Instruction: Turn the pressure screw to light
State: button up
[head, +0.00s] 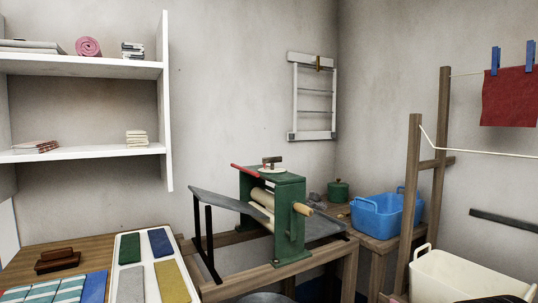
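A green mangle (289,190) stands on a wooden bench (262,275), with pale rollers (262,199) between its side plates. On its top is a small screw handle (272,160), which looks like the pressure screw, above a pale round disc (267,170). The disc's marks are too small to read, so its setting cannot be told. A red bar (246,172) sticks out at the top left of the frame. A wooden crank grip (303,209) is on the right side. My gripper is not in view.
A grey sloping board (228,201) on black legs reaches left from the mangle. A blue tub (385,213) and green pot (338,190) stand behind right. A wooden drying frame (412,200) and cream tub (465,285) are at right. A cloth tray (177,262) lies front left.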

aim_at(271, 160)
jog(key=i+u, duration=0.2)
jog(key=i, duration=0.25)
jog(key=i+l+u, duration=0.2)
jog(key=i, duration=0.2)
